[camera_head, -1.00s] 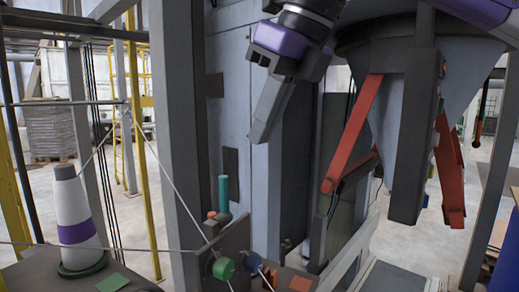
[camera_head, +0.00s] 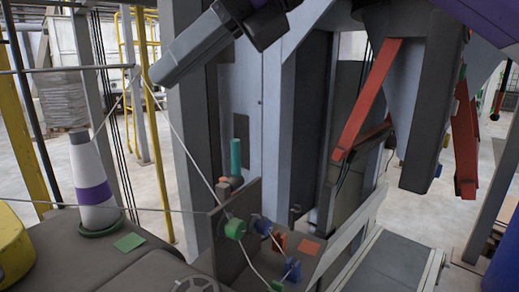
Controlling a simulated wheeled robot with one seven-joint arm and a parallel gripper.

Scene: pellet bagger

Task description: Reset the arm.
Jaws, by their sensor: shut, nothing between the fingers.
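My gripper (camera_head: 168,68) is at the top of the head view, left of the middle. Its grey fingers are closed together with nothing between them, and they point down and to the left. It is in front of a grey upright post, above the thread machine, and looks apart from everything. Part of my arm shows at the top, and the rest is cut off by the picture edge.
A white thread cone with a purple band (camera_head: 94,194) stands at left, its thread running up and across. A teal cylinder (camera_head: 236,156) and green knob (camera_head: 235,228) sit below the gripper. The hopper's red arms (camera_head: 367,98) hang at right, above a conveyor (camera_head: 392,264).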

